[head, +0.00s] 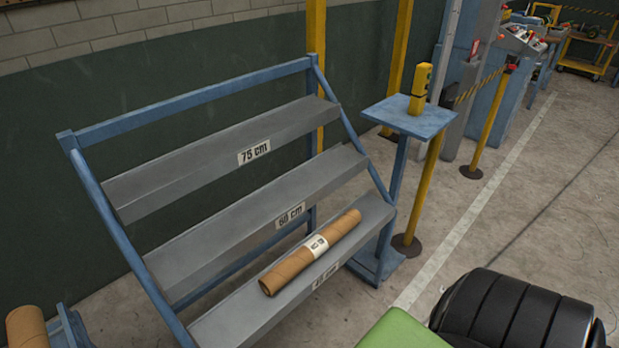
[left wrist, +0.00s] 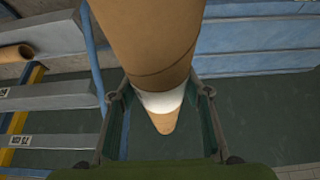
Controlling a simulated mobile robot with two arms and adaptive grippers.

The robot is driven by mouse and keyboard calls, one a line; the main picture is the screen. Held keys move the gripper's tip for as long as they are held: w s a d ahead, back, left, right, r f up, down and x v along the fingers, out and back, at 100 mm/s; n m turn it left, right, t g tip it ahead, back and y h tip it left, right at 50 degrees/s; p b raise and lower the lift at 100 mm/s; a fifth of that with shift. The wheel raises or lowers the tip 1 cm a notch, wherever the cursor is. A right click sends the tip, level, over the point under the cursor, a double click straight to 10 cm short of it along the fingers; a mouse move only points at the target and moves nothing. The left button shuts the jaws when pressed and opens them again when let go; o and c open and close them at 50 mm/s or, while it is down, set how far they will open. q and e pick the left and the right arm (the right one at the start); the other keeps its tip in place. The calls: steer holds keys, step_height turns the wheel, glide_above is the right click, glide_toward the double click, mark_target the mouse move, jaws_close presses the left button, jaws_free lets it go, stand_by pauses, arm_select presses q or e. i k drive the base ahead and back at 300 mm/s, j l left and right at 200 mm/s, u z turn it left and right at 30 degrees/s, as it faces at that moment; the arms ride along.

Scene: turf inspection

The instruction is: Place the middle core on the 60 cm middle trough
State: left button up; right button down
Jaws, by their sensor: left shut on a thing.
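My left gripper (left wrist: 160,100) is shut around a brown cardboard core (left wrist: 145,42) with a white label band. The core runs lengthwise away from the wrist camera. The rack's middle trough (head: 225,243), labelled 60 cm, is bare in the head view. It also shows in the left wrist view (left wrist: 50,97), to the left of the held core and apart from it. My left gripper does not show in the head view. A brown tube end (head: 26,328) shows at the lower left there; I cannot tell whether it is the held core. My right gripper is not in view.
The top trough (head: 200,172), labelled 75 cm, is bare. A labelled core (head: 295,268) lies on the lowest trough (head: 240,316). A blue stand (head: 415,122) with a yellow device (head: 419,90) is right of the rack. A yellow post (head: 492,120) stands beyond; floor there is open.

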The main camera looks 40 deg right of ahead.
mark_target(273, 209)
steer(key=k+l+u, duration=0.1)
steer(key=l, duration=2.1)
